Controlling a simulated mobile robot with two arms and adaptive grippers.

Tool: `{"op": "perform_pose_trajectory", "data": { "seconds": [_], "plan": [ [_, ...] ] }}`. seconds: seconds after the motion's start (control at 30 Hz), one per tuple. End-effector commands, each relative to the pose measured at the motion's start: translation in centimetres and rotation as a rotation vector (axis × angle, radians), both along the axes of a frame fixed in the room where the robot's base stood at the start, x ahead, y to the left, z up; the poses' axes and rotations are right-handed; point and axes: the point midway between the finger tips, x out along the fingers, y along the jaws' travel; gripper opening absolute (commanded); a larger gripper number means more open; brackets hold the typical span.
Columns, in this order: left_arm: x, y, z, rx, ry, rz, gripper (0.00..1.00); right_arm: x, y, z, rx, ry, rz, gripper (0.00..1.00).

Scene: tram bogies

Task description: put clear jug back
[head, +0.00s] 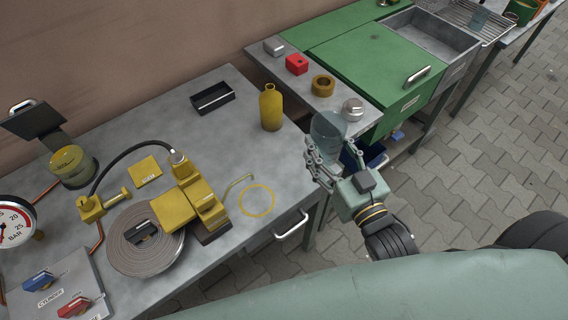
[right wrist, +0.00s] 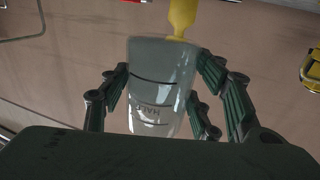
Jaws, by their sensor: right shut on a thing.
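The clear jug (head: 328,127) is see-through with a bluish tint. My right gripper (head: 322,160) is shut on it and holds it in front of the gap between the grey table and the green bench. In the right wrist view the jug (right wrist: 160,90) stands between the fingers (right wrist: 160,105), with dark lines and lettering on its wall. A yellow ring (head: 257,199) is marked on the grey table, left of and nearer than the gripper. My left gripper is not in view.
The grey table (head: 235,120) carries a yellow bottle (head: 271,108), a black tray (head: 212,97), a coiled hose (head: 146,240) and a yellow pump block (head: 190,205). A thin bent rod (head: 238,184) lies beside the ring. The green bench (head: 362,62) holds small parts along its left edge.

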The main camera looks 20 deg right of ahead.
Motion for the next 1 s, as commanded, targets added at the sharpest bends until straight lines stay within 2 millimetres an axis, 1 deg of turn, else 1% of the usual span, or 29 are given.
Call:
{"op": "perform_pose_trajectory", "data": {
  "seconds": [0.03,0.13,0.4,0.5,0.6,0.77,0.9,1.0],
  "plan": [
    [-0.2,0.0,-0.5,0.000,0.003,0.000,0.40,0.4,0.0,-0.6,0.001,-0.002,0.001,0.30],
    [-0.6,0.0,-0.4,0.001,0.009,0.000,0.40,1.4,0.7,-1.3,0.003,-0.003,0.001,0.30],
    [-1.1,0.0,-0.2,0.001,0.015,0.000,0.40,5.8,5.1,-4.8,0.006,-0.002,0.002,0.30],
    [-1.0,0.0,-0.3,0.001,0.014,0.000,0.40,7.1,6.4,-6.0,0.005,-0.002,0.001,0.30],
    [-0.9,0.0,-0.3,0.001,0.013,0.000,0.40,8.1,7.3,-6.9,0.002,-0.002,0.001,0.30],
    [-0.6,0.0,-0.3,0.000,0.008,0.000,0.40,8.6,7.9,-7.7,0.001,0.001,0.002,0.30],
    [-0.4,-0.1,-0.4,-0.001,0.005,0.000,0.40,8.6,8.0,-9.8,0.001,0.002,0.002,0.30],
    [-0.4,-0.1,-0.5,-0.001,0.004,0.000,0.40,8.6,7.9,-10.9,0.000,0.000,0.001,0.30]
  ]
}}
